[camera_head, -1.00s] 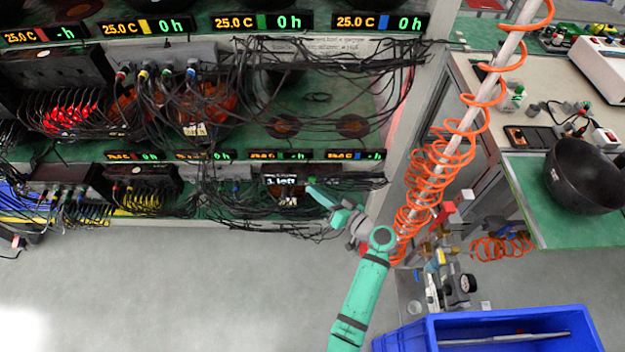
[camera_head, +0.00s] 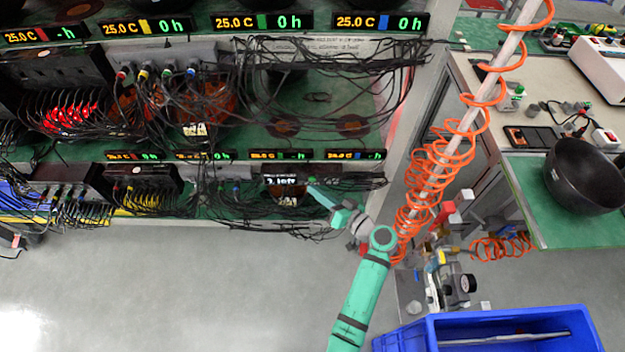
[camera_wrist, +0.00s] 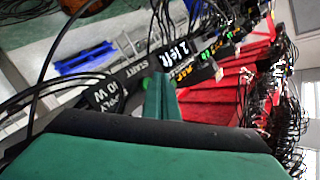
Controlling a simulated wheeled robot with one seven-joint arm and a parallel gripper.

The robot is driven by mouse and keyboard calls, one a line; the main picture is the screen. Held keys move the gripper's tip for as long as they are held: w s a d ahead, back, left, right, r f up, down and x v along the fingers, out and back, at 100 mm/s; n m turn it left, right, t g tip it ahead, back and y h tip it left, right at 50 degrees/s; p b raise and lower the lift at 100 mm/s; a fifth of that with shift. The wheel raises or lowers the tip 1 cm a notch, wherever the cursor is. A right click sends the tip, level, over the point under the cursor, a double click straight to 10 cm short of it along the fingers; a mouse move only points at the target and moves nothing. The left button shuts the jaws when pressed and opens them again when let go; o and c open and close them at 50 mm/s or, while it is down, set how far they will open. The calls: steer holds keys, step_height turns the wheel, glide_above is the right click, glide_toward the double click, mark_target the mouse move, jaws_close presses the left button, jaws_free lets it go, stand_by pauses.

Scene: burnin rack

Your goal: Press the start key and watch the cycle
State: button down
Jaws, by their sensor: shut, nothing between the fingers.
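A dark panel (camera_head: 283,172) sits low on the rack and carries white text that looks like "2 left" in the head view. In the wrist view the panel's label reads START (camera_wrist: 132,72), and a small display (camera_wrist: 173,53) beside it shows "2" and blurred text. My gripper (camera_head: 314,186) is at the right end of this panel, its green fingers shut and empty. In the wrist view the fingertips (camera_wrist: 160,92) point at the panel close to the START label. The start key itself is mostly hidden by the fingers; I cannot tell whether they touch it.
Black cables (camera_head: 310,228) hang around the panel and below the shelf. An orange coiled hose (camera_head: 425,185) on a pole stands right of my arm. A blue crate (camera_head: 400,338) is at the lower right. The floor left of my arm is clear.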

steer(key=shift+w, duration=0.15)
steer(key=shift+w, duration=0.35)
steer(key=shift+w, duration=0.35)
stand_by(0.7)
steer(key=shift+s, duration=0.8)
steer(key=shift+s, duration=0.15)
steer(key=shift+s, duration=2.4)
steer(key=shift+a, duration=0.1)
